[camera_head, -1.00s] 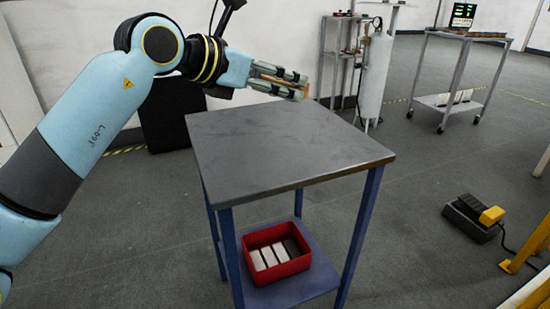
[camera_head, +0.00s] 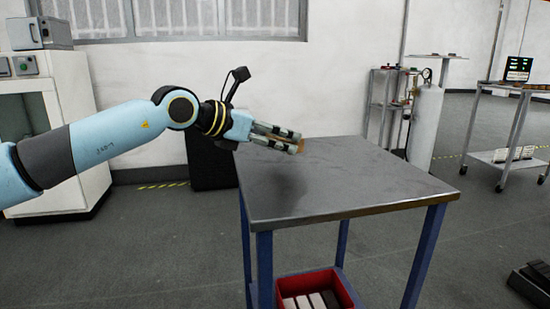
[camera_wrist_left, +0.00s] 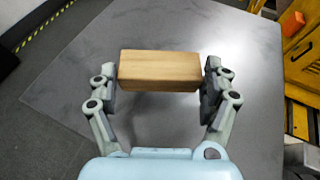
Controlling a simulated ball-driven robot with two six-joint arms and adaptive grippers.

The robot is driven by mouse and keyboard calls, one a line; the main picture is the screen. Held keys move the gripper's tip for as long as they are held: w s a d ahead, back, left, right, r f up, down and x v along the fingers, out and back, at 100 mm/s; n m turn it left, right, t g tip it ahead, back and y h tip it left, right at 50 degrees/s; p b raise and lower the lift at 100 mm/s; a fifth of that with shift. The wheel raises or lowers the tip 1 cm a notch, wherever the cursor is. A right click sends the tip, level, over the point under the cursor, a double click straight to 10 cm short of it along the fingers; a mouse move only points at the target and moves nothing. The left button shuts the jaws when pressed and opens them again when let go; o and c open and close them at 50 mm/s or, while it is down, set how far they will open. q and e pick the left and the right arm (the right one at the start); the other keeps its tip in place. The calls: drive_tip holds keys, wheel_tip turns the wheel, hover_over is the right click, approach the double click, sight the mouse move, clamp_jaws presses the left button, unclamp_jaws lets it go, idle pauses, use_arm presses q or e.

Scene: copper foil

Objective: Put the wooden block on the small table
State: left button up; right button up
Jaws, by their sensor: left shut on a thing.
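The wooden block (camera_wrist_left: 160,70) is light brown and sits crosswise between the two fingers of my left gripper in the left wrist view. My left gripper (camera_head: 297,142) is shut on it, and only a small bit of the block (camera_head: 301,144) shows at the fingertips in the head view. The small table (camera_head: 350,185) has a grey top and blue legs. The gripper and block are over the left back part of the tabletop. A dark shadow lies on the top below them. I cannot tell the exact gap. My right gripper is not in view.
The tabletop is otherwise bare. A red bin (camera_head: 345,285) with several bars stands on the table's lower shelf. A gas cylinder (camera_head: 425,125) and a rack (camera_head: 383,110) stand behind, with a wheeled cart (camera_head: 510,125) at the right. A white cabinet (camera_head: 75,145) is at the left.

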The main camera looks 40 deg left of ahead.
sight(274, 168)
use_arm(q)
wheel_tip(274, 168, down, 3)
drive_tip(key=shift+r+b, duration=0.15)
drive_tip(key=shift+b, duration=0.45)
drive_tip(key=shift+f, duration=0.6)
drive_tip(key=shift+f+b, duration=0.2)
drive_tip(key=shift+b, duration=0.15)
drive_tip(key=shift+r, duration=0.1)
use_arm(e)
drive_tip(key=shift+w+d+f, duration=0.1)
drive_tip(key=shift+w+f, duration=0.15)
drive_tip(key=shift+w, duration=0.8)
use_arm(q)
drive_tip(key=o, duration=1)
drive_tip(key=shift+o, duration=0.2)
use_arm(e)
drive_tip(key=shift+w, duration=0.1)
